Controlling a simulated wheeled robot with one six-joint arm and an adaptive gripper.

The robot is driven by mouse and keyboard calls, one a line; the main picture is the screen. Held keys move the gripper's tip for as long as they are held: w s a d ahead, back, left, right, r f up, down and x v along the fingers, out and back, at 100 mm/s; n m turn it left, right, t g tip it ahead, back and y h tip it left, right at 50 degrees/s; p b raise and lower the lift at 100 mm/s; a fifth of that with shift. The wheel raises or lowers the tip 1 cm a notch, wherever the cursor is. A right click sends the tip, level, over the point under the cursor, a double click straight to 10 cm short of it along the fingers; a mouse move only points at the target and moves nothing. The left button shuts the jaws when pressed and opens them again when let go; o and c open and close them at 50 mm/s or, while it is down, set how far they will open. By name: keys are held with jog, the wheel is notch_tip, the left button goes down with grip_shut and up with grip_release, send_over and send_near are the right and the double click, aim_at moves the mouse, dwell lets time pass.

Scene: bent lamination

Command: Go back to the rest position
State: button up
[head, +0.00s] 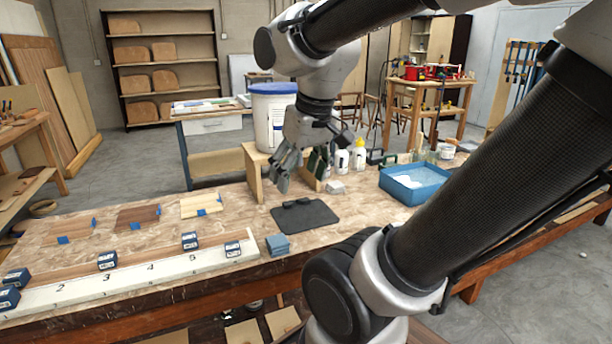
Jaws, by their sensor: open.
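My gripper (299,168) hangs from my arm over the workbench (345,238), pointing down. Its fingers are apart and I see nothing held between them. It is above and behind a dark mat (305,215) that has a small dark object (297,203) on it. The gripper overlaps a wooden stand (253,172) in the picture; I cannot tell the exact gap between them. My arm covers much of the right side of the view.
A white bucket (268,115) stands on the stand. A blue tub (414,184) and white bottles (359,156) are to the right. Wood samples (138,217) and a numbered white board (150,273) with small blue boxes lie left.

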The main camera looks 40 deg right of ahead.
jog(key=shift+s+a+r+t, duration=0.15)
jog(key=shift+s+t, duration=0.25)
jog(key=shift+s, duration=0.95)
